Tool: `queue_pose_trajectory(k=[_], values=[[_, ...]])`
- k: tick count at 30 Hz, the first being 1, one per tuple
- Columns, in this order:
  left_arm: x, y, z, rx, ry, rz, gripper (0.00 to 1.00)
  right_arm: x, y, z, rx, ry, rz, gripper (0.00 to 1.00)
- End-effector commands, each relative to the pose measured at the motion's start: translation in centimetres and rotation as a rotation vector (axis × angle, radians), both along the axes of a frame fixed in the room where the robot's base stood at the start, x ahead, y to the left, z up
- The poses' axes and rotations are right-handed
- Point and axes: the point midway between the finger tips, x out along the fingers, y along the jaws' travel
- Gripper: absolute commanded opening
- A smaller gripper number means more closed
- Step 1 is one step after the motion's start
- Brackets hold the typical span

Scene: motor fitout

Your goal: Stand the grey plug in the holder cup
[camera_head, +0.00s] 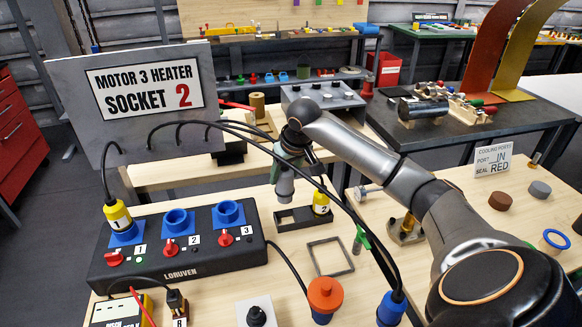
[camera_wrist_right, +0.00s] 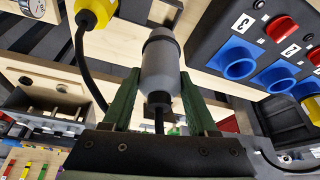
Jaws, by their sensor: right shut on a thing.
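The grey plug (camera_head: 285,186) hangs below my right gripper (camera_head: 294,152) in the head view, roughly upright, above a dark holder (camera_head: 292,224). The wrist view shows the grey plug (camera_wrist_right: 160,66) between the two green fingers of my right gripper (camera_wrist_right: 160,100), which is shut on it, with its black cable running back toward the palm. The dark holder has an open square cup at its left. The yellow plug marked 2 (camera_head: 321,202) stands at its right end. A gap shows between the grey plug and the holder. My left gripper is not in view.
A black socket box (camera_head: 185,262) with blue sockets stands left, with yellow plug 1 (camera_head: 118,215) in its first socket. Black cables arch from the sign panel (camera_head: 68,95) across the work area.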

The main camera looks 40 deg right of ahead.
Motion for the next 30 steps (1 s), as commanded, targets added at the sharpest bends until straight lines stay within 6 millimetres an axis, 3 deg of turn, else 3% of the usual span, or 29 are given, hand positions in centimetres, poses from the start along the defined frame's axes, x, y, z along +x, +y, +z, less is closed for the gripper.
queue_pose_trajectory(k=[17,30], values=[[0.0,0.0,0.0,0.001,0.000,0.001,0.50,-0.1,0.1,0.1,0.001,-0.003,-0.005,0.00],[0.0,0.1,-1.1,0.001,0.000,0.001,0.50,-0.1,0.0,-3.4,0.001,-0.001,-0.005,0.00]])
